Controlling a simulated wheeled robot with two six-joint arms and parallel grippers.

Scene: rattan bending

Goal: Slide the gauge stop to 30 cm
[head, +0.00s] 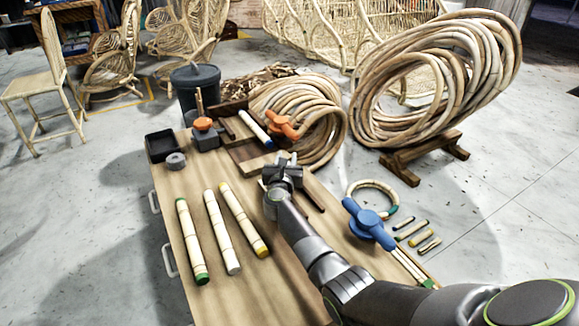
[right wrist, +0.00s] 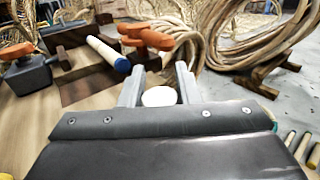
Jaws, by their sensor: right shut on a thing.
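My right gripper (head: 288,160) is over the table's right half. It is shut on a small white round piece (right wrist: 159,96), which shows between the two grey fingers in the right wrist view. This piece appears to be part of the gauge stop; the rest is hidden by my gripper. A dark strip (head: 314,201) shows on the table beside my right arm; I cannot tell whether it is the gauge's rail. No scale marks can be read. My left gripper is not in view.
An orange-handled clamp (head: 283,125) and a blue-tipped pole (head: 256,129) are just beyond my gripper. Several pale poles lie on the table's left half. A blue-handled device (head: 368,222) stands to the right. Rattan coils (head: 300,105) are behind.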

